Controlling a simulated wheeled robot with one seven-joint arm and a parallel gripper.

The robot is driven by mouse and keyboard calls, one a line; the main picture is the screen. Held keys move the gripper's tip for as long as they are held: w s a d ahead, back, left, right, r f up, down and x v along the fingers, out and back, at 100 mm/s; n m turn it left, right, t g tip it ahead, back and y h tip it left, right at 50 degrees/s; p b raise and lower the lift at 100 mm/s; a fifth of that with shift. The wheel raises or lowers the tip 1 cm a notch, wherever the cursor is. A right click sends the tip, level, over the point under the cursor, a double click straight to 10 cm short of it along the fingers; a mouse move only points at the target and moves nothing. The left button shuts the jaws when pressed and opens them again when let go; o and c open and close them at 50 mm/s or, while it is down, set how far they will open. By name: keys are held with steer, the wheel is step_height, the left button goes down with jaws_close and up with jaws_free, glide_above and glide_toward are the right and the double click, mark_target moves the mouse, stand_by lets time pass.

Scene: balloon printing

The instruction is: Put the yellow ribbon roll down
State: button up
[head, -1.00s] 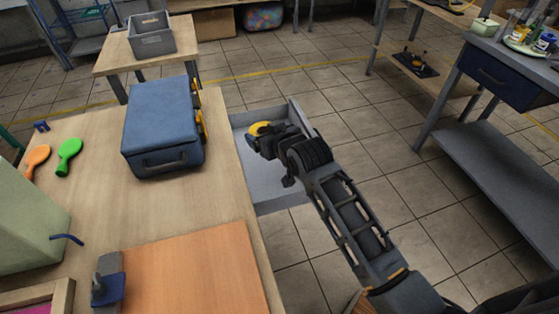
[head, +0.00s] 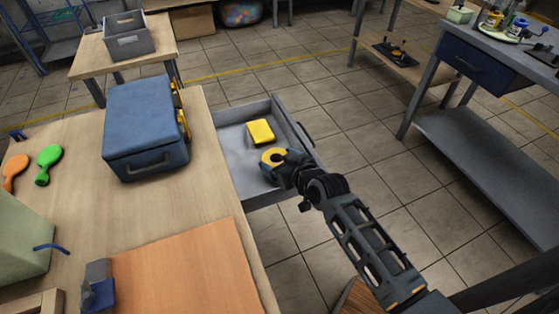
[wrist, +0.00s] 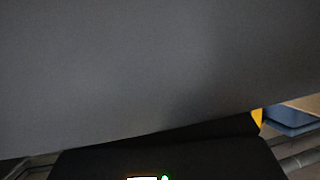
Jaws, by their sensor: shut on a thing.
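The yellow ribbon roll (head: 267,157) is a ring with a hole, seen in the head view at the tip of my gripper (head: 281,161). My gripper is shut on it and covers its right part. The roll is over the open grey drawer (head: 237,147) of the wooden table; I cannot tell whether it touches the drawer floor. The wrist view is filled by a plain grey surface, and the roll cannot be made out there.
A yellow block (head: 261,132) lies in the drawer just behind the roll. A blue case (head: 146,128) stands on the table (head: 190,205) left of the drawer. The drawer's walls are close around my gripper.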

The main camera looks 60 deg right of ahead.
steer(key=shift+s+f+b, duration=0.1)
steer(key=shift+f+b, duration=0.35)
steer(key=shift+f, duration=0.3)
steer(key=o, duration=0.9)
steer(key=shift+s+a+f, duration=0.1)
steer(key=shift+f, duration=0.1)
steer(key=shift+r+p, duration=0.4)
steer(key=shift+r, duration=0.15)
steer(key=v, duration=1.2)
steer(key=shift+r, duration=0.45)
steer(key=s+a+r+n+t+y, duration=0.1)
steer(key=s+a+r+n+y, duration=0.1)
steer(key=s+a+r, duration=0.5)
steer(key=s+a+r+n+t+y, duration=0.2)
steer(key=s+a+r+y, duration=0.1)
steer(key=s+a+r, duration=0.4)
steer(key=s+a, duration=0.3)
steer(key=s, duration=0.2)
steer(key=shift+a+r+n, duration=0.2)
steer(key=shift+r+n, duration=0.1)
